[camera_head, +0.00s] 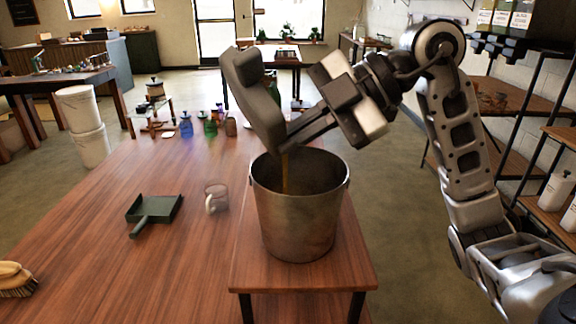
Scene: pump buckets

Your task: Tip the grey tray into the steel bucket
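The grey tray (252,97) is held up on edge, steeply tilted, above the far left part of the steel bucket's rim. My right gripper (297,134) comes in from the right and is shut on the tray's lower part. The steel bucket (298,215) stands upright on a small wooden stand, with its mouth open upward. A narrow brownish stream (285,172) runs down from the tray's lower end into the bucket. The tray's inner side and the bucket's bottom are hidden. My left gripper is not in view.
A dark green dustpan (154,210) and a glass mug (215,197) lie left of the bucket on the wooden table (120,270). A brush (15,280) is at the left edge. Several small bottles (210,124) stand at the table's far end.

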